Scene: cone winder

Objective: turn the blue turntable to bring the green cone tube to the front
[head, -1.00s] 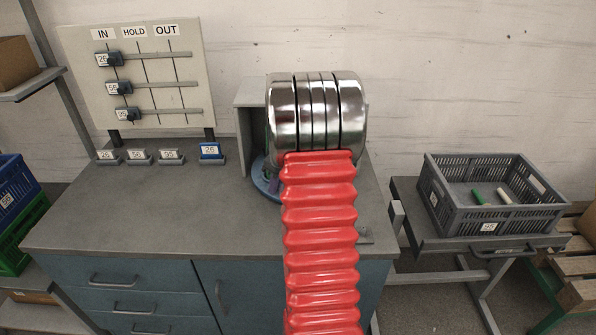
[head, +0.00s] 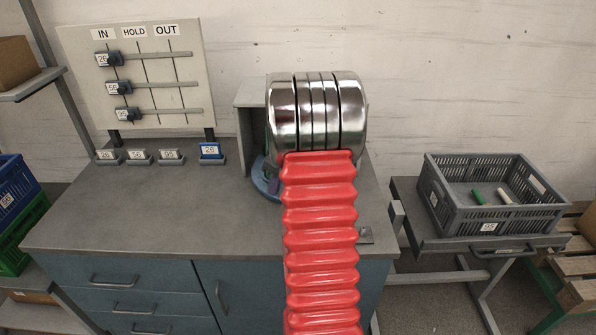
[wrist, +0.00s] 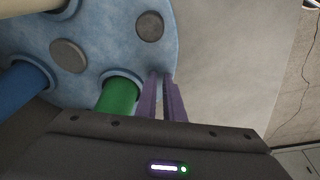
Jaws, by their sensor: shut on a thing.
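The blue turntable (wrist: 105,35) fills the upper left of the wrist view. Its left edge (head: 262,182) shows in the head view, and my arm hides the rest. The green cone tube (wrist: 118,97) stands on the turntable near the rim, just left of my gripper, its lower part hidden by the gripper body. My gripper (wrist: 162,82) has its two purple fingers close together at the turntable's rim, shut on its edge; the exact contact is hard to see. In the head view the fingers are hidden behind my arm.
A blue tube (wrist: 22,85) and a cream tube (wrist: 30,4) also stand on the turntable, with grey discs (wrist: 68,55) between. A slider board (head: 140,75) stands at the back left of the bench (head: 130,215). A grey crate (head: 490,205) sits at right. The bench's front left is clear.

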